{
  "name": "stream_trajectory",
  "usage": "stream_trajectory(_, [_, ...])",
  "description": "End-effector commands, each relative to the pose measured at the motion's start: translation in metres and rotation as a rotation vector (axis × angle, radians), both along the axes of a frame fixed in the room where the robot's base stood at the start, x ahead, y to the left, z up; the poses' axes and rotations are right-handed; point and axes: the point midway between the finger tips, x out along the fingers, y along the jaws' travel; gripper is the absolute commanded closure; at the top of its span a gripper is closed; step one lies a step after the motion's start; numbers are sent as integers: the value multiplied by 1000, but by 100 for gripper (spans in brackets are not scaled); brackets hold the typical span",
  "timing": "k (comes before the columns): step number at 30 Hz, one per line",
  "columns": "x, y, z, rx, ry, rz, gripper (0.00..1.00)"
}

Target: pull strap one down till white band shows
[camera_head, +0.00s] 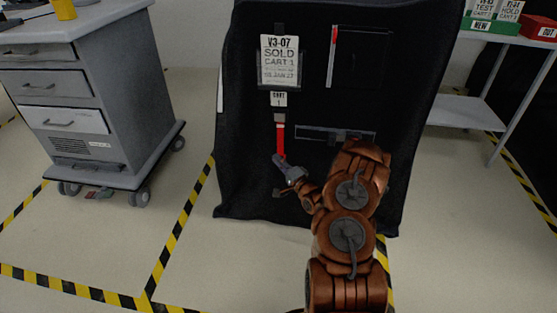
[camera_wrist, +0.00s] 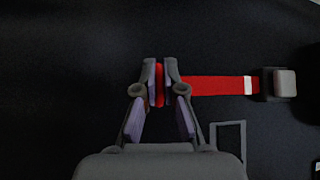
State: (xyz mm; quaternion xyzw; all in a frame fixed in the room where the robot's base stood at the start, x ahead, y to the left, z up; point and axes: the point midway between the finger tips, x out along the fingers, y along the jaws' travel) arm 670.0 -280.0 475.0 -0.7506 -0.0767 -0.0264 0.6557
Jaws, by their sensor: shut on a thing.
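The red strap (camera_head: 281,142) hangs from a grey buckle (camera_head: 280,117) on the front of the black covered cart, below the small "CART 1" tag (camera_head: 279,98). My gripper (camera_head: 284,162) is at the strap's lower end. In the wrist view my gripper (camera_wrist: 160,82) is shut on the red strap (camera_wrist: 212,86), which runs straight to the right from the fingers to the buckle (camera_wrist: 284,84). A white band (camera_wrist: 248,85) shows across the strap right beside the buckle. The strap's free end is hidden between the fingers.
The black cover (camera_head: 250,170) hangs around the cart. A sign reading "SOLD CART 1" (camera_head: 279,62) is above the tag. A grey drawer cabinet (camera_head: 85,95) stands left, and a shelf table (camera_head: 470,112) with boxes right. Yellow-black tape marks the open floor.

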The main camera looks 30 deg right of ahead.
Motion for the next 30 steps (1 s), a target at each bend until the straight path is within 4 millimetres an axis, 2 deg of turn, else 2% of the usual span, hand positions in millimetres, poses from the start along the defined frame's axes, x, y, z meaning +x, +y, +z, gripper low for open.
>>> stream_trajectory(2, [-1,-2,-3,1,5,-5,100])
stream_trajectory(3, [-1,-2,-3,1,5,-5,91])
stream_trajectory(11, [-1,-1,-2,1,4,-2,65])
stream_trajectory(23, [-5,-1,-2,1,3,-2,65])
stream_trajectory(30, [-31,-4,-6,2,5,-3,65])
